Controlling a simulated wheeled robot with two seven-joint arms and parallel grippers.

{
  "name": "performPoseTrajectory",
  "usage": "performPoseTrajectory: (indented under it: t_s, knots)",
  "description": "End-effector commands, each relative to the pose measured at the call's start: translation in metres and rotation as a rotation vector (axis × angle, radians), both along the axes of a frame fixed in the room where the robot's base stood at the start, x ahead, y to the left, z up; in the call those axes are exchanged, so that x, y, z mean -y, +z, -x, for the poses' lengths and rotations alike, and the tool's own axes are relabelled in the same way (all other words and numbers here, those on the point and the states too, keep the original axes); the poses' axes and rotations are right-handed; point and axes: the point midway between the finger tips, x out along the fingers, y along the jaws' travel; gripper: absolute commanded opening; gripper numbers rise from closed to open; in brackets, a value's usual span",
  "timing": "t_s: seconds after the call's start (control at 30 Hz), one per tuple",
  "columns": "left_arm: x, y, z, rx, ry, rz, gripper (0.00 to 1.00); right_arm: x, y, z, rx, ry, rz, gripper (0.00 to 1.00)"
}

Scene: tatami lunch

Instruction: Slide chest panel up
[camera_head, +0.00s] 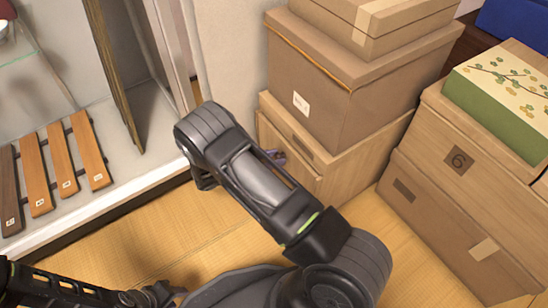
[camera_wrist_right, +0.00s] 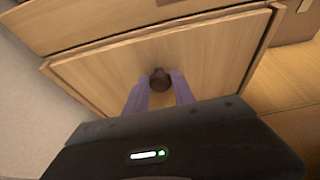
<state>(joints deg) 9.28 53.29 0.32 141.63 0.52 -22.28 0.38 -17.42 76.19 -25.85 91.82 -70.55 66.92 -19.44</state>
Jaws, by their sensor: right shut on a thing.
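The chest (camera_head: 352,172) is a light wooden box against the wall, under stacked cardboard boxes. Its front panel (camera_wrist_right: 215,65) is pale wood with a small dark round knob (camera_wrist_right: 160,79) near its middle. In the right wrist view, the purple fingers of my right gripper (camera_wrist_right: 160,88) are shut on the knob, one on each side. In the head view, my right arm hides much of the chest front, and only a bit of the purple fingers (camera_head: 277,156) shows at the panel. My left gripper (camera_head: 158,294) is low at the left, dark and partly cut off, its jaws unclear.
Brown boxes (camera_head: 335,85) stand on the chest. Another wooden chest marked 6 (camera_head: 440,150), with a green patterned box (camera_head: 495,105) on top, stands at right. A shelf unit with wooden slats (camera_head: 60,165) stands at left. Tatami floor (camera_head: 145,240) is bare in front.

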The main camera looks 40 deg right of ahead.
Motion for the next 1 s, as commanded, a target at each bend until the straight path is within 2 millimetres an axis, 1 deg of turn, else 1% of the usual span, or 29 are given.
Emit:
performPoseTrajectory:
  t_s: [0.77,0.87,1.0]
  knots:
    - [0.000,0.000,0.000,0.000,0.000,0.000,0.36,0.000,0.000,0.000,0.000,0.000,-0.001,0.00]
    - [0.000,0.003,0.000,-0.001,0.000,0.000,0.36,0.000,0.004,0.000,0.000,0.000,-0.001,0.00]
    - [0.000,0.014,0.001,-0.004,-0.001,0.001,0.36,0.000,0.017,0.000,0.000,0.000,0.000,0.00]
